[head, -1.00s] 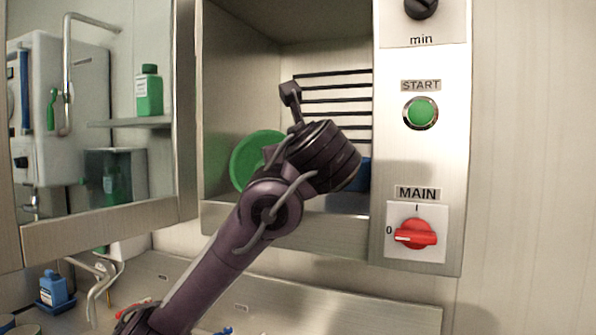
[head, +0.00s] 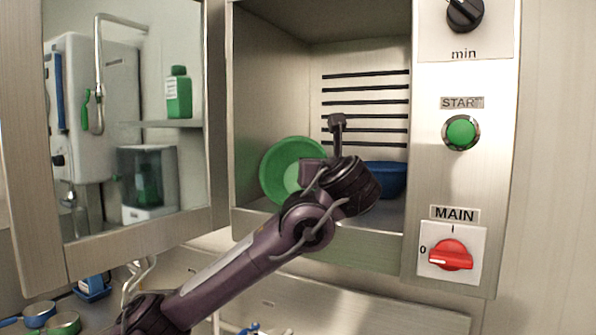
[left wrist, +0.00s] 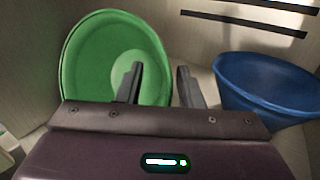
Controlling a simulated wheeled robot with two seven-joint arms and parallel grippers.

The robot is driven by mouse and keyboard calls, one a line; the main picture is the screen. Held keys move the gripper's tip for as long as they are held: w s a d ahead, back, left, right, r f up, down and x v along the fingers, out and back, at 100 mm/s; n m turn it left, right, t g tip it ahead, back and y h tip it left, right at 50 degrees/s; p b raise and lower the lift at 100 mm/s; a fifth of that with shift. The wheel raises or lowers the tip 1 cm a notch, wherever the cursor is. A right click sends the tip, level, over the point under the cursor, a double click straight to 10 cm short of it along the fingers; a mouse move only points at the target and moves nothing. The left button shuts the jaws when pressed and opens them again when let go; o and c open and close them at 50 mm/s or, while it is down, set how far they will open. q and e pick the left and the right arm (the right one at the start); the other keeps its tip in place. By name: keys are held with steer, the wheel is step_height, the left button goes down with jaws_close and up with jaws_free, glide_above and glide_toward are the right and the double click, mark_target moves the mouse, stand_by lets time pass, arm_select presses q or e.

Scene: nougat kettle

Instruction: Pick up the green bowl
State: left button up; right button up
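The green bowl (head: 281,165) stands tilted on its side at the left inside the open steel chamber, its hollow facing out. In the left wrist view the green bowl (left wrist: 95,55) fills the upper left. My left gripper (left wrist: 160,76) is open near its right rim. One finger shows in front of the bowl's hollow, the other just right of the rim. I cannot tell whether either touches it. In the head view my left wrist hides the fingertips and part of the bowl. My right gripper is not in view.
A blue bowl (head: 386,178) sits right of the green one, close to my right-hand finger in the wrist view (left wrist: 265,85). The open door (head: 125,130) stands at left, the control panel (head: 462,200) at right. Black slots (head: 365,101) line the chamber's wall.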

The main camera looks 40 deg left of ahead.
arm_select(q)
jaws_close()
stand_by(0.4)
